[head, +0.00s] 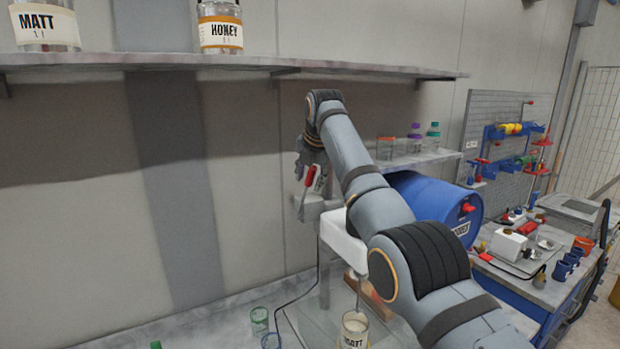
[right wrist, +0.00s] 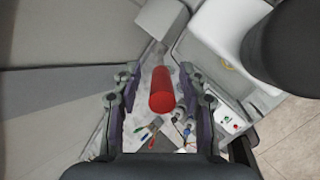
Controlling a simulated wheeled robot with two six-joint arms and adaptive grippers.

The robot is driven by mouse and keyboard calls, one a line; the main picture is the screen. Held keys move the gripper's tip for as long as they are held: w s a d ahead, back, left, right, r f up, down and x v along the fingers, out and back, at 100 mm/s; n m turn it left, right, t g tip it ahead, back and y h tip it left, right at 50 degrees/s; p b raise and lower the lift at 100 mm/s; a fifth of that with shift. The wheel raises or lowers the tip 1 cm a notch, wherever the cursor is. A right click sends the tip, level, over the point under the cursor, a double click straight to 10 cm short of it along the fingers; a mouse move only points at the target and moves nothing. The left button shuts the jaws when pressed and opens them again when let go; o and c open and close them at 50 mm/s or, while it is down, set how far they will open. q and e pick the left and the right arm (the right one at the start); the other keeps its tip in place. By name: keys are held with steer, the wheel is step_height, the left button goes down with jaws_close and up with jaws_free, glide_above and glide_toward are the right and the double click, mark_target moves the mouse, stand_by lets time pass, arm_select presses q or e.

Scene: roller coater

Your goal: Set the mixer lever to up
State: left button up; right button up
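The mixer (head: 341,238) is a white-headed stirrer on a stand above the bench. Its lever has a red handle (head: 310,176), which sticks upward at the upper left of the mixer in the head view. My right gripper (head: 311,153) is at the red handle. In the right wrist view the red handle (right wrist: 161,90) lies between the two fingers of my right gripper (right wrist: 159,73), with a visible gap on both sides, so the gripper is open around it. My left gripper is not in view.
A jar labelled MATT (head: 354,332) stands under the mixer, with green-rimmed glasses (head: 259,320) to its left. A wall shelf (head: 200,61) with labelled jars runs above the arm. A blue drum (head: 432,199) and a cluttered workbench lie to the right.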

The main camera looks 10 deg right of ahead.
steer(key=shift+s+r, duration=0.1)
steer(key=v, duration=1.1)
steer(key=shift+s+r, duration=0.2)
steer(key=shift+r, duration=0.1)
